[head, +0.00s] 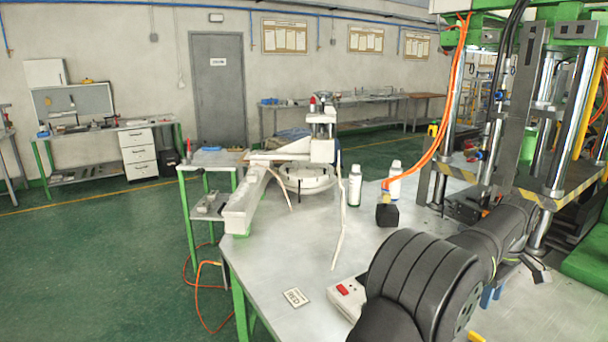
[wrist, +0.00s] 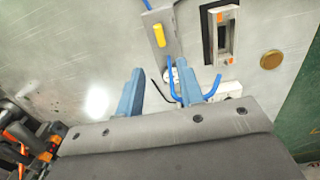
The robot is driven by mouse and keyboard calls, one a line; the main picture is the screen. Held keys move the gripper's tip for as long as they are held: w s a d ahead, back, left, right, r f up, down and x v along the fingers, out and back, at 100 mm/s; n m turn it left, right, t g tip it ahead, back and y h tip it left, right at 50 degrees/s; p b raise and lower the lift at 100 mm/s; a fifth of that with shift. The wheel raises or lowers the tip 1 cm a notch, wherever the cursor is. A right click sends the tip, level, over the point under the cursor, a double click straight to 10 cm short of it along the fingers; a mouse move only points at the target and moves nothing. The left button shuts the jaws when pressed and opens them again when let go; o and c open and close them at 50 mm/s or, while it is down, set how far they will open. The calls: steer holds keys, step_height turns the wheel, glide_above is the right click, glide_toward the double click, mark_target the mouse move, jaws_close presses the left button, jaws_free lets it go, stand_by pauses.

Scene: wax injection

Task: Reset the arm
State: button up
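My gripper (wrist: 178,74) shows in the wrist view as two blue fingers standing apart, with nothing held between them. In the head view my dark arm reaches from the bottom right toward the press, and the blue fingers (head: 491,297) show only as a small patch below the wrist, low over the metal table (head: 260,262). In the wrist view a grey plate with a yellow handle (wrist: 158,35) lies beyond the fingers. Blue bent pieces (wrist: 171,82) show between the fingertips; I cannot tell if they touch.
A press (head: 545,185) with steel columns stands at the right, close to my arm. A white control box (head: 347,296) with a red switch is beside my arm. A white machine (head: 305,178), bottles (head: 354,185) and a black block (head: 387,215) stand farther back. The table's front left is mostly clear.

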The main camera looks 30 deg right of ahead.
mark_target(477, 336)
step_height(477, 336, down, 12)
steer(key=shift+f, duration=0.15)
steer(key=shift+f+n, duration=0.1)
steer(key=shift+n, duration=1.4)
step_height(477, 336, up, 17)
steer(key=a+m+h, duration=0.2)
steer(key=m, duration=0.6)
steer(key=shift+s+a+t, duration=0.15)
steer(key=shift+s+t, duration=0.15)
steer(key=shift+s, duration=0.05)
